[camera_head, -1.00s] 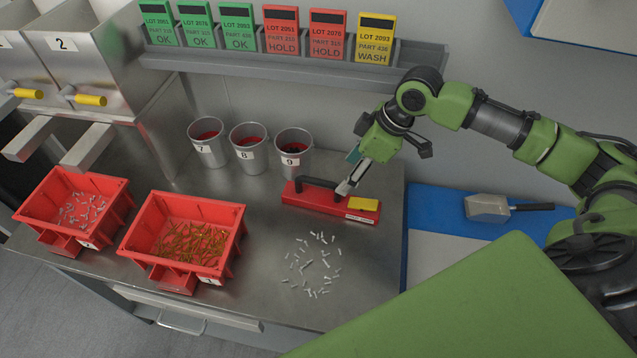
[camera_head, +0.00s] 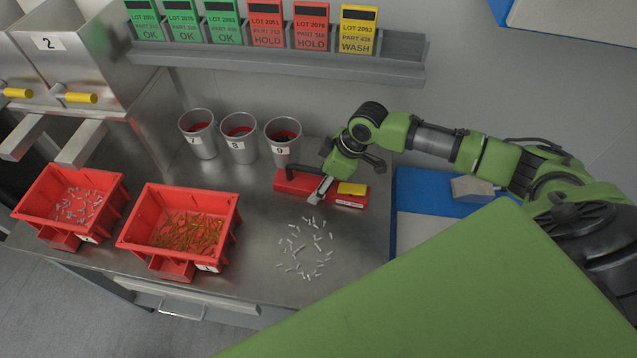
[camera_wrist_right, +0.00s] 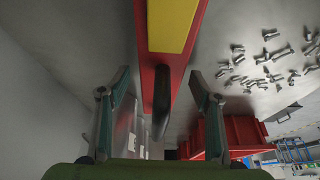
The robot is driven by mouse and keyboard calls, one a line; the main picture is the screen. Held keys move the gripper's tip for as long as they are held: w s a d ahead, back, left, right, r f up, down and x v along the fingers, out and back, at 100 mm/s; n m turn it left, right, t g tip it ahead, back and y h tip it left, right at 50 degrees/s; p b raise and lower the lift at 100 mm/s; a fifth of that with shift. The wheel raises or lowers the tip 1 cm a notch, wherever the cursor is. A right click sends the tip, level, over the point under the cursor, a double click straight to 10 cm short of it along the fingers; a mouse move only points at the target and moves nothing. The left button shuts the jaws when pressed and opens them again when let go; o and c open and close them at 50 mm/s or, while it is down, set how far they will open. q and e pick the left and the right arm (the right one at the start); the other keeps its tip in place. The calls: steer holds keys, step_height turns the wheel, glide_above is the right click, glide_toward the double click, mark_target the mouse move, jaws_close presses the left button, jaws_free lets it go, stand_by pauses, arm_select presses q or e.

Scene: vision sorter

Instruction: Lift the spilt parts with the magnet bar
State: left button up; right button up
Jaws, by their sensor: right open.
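The magnet bar (camera_head: 290,186) is a red block with a yellow patch (camera_head: 352,188) and a dark handle (camera_head: 294,166), lying on the steel bench. In the right wrist view the handle (camera_wrist_right: 161,103) shows between the two separated fingers of my right gripper (camera_wrist_right: 158,85). My right gripper (camera_head: 318,190) is open just above the bar in the head view; I cannot tell whether it touches the handle. The spilt parts (camera_head: 306,247) are small silvery pieces scattered in front of the bar, and also show in the wrist view (camera_wrist_right: 272,60). My left gripper is out of view.
Two red bins (camera_head: 124,236) (camera_head: 20,211) with small parts stand at left. Metal cups 7 (camera_head: 199,146), 8 (camera_head: 239,158) and 9 (camera_head: 284,156) stand behind. A scoop (camera_head: 470,188) lies on the blue-edged surface at right. A card rack (camera_head: 290,68) runs along the wall.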

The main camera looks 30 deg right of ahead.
steer(key=shift+s+d, duration=0.1)
steer(key=shift+s, duration=0.05)
steer(key=c, duration=1.7)
steer(key=shift+r, duration=0.1)
jaws_close()
steer(key=shift+r, duration=0.1)
